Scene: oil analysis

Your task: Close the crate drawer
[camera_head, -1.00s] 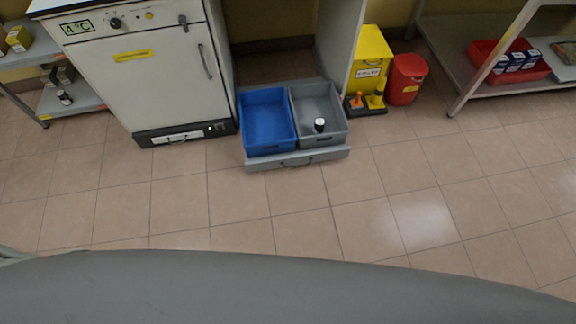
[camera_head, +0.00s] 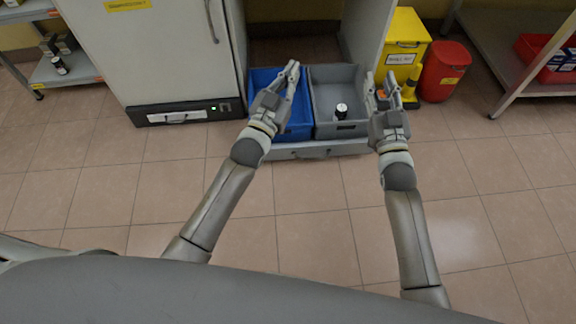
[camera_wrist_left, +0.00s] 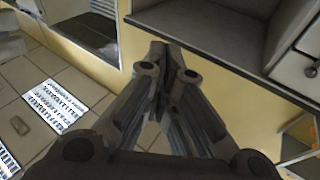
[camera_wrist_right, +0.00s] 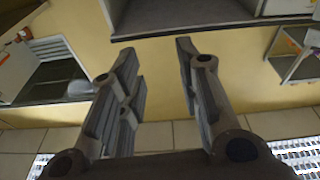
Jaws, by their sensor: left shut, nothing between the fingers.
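The crate drawer (camera_head: 345,148) is pulled out near the floor, its grey front with a handle facing me. It bears a blue crate (camera_head: 299,128) on the left and a grey crate (camera_head: 326,101) on the right. A small dark container with a white top (camera_head: 341,111) stands in the grey crate. My left gripper (camera_head: 292,69) appears over the blue crate and hides part of it; its fingers (camera_wrist_left: 165,55) are shut and empty. My right gripper (camera_head: 380,80) appears at the grey crate's right side, with its fingers (camera_wrist_right: 155,55) apart and empty.
A white fridge-like cabinet (camera_head: 160,60) stands left of the drawer. A yellow bin (camera_head: 405,45) and a red bin (camera_head: 443,70) stand to the right, near my right gripper. Shelving (camera_head: 500,60) is further right. The tiled floor (camera_head: 310,225) in front is clear.

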